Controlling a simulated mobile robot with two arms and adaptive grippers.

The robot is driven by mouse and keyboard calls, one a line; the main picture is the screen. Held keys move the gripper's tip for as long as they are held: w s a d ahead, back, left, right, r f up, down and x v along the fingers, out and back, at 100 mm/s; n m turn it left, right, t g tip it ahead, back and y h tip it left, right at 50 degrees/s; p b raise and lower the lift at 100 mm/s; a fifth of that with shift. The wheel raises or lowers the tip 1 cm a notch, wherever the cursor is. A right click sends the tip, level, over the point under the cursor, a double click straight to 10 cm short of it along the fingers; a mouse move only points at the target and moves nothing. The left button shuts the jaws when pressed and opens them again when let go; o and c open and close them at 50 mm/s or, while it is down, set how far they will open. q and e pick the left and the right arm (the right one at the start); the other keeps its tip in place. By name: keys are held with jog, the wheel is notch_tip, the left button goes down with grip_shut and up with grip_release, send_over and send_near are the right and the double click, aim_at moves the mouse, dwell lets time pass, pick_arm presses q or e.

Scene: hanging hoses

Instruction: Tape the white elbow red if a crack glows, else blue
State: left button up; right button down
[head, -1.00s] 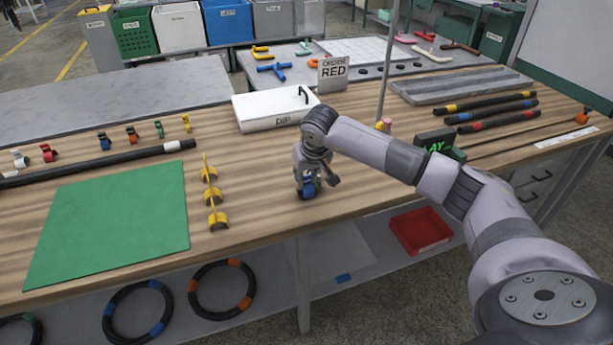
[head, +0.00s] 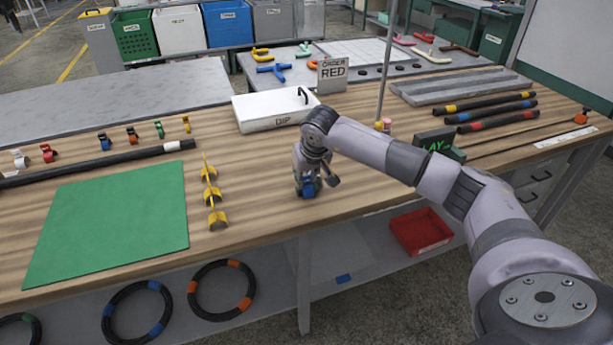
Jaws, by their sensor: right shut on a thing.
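My right gripper (head: 308,188) points down just above or at the front part of the wooden bench. It is shut on a small blue thing (head: 308,192), mostly hidden by the fingers; I cannot tell what it is. A pale cream-white bent fitting (head: 432,56) lies on the grey back table, perhaps the white elbow; no glow shows on it. Small tape-like rolls stand in a row at the left, among them a red one (head: 47,153) and a blue one (head: 104,142). My left gripper is not in view.
A green mat (head: 108,222) and a yellow clip rack (head: 212,192) lie left. A thin pole rises mid-bench.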

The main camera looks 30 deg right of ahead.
jog(key=shift+s+a+f, duration=0.15)
jog(key=shift+s+f, duration=0.1)
jog(key=shift+f, duration=0.4)
jog(key=c, duration=1.7)
grip_release()
jog(key=o, duration=0.4)
jog(key=shift+w+f, duration=0.1)
